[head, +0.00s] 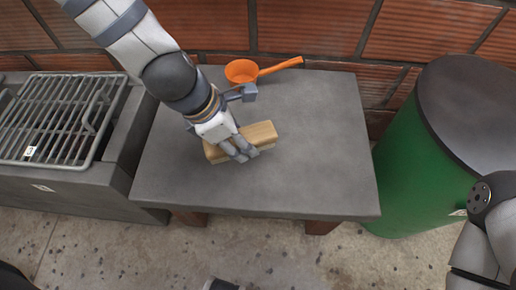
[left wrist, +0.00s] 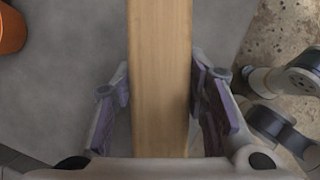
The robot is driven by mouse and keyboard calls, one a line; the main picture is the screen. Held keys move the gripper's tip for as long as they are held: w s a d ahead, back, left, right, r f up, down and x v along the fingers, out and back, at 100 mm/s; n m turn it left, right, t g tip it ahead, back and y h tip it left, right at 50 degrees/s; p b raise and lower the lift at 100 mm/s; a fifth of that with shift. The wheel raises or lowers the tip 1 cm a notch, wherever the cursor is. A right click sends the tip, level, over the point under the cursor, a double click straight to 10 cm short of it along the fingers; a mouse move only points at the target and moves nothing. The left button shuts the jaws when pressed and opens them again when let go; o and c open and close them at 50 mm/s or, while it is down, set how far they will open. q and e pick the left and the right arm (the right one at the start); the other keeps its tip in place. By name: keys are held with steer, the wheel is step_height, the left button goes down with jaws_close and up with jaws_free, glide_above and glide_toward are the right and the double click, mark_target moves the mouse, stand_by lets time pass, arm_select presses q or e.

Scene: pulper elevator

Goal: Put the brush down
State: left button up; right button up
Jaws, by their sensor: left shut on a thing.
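The brush (head: 262,132) is a light wooden block with a pale underside, held over the grey stone table (head: 310,165). My left gripper (head: 243,152) is shut on it across its narrow width, near the middle of the table. The left wrist view shows the wooden back of the brush (left wrist: 160,75) between both fingers of the left gripper (left wrist: 162,95). The brush is at or close to the tabletop; I cannot tell whether it touches. My right gripper is not in view.
An orange ladle (head: 243,71) lies at the table's back edge. A grill with a metal grate (head: 60,115) stands at the left, and a green barrel (head: 415,170) with a dark lid at the right. The table's right half is clear. A brick wall (head: 330,28) closes the back.

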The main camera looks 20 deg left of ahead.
arm_select(q)
steer(key=b, duration=0.2)
glide_above(262, 154)
steer(key=s+a, duration=0.1)
step_height(262, 154, down, 6)
steer(key=shift+s+r, duration=0.1)
steer(key=shift+r, duration=0.1)
steer(key=shift+f+b, duration=0.35)
steer(key=shift+f, duration=1.15)
steer(key=shift+f, duration=0.15)
steer(key=o, duration=1.2)
steer(key=p+v, duration=0.2)
steer(key=v, duration=0.4)
steer(key=p+v, duration=0.2)
steer(key=v, duration=0.4)
steer(key=shift+r, duration=0.25)
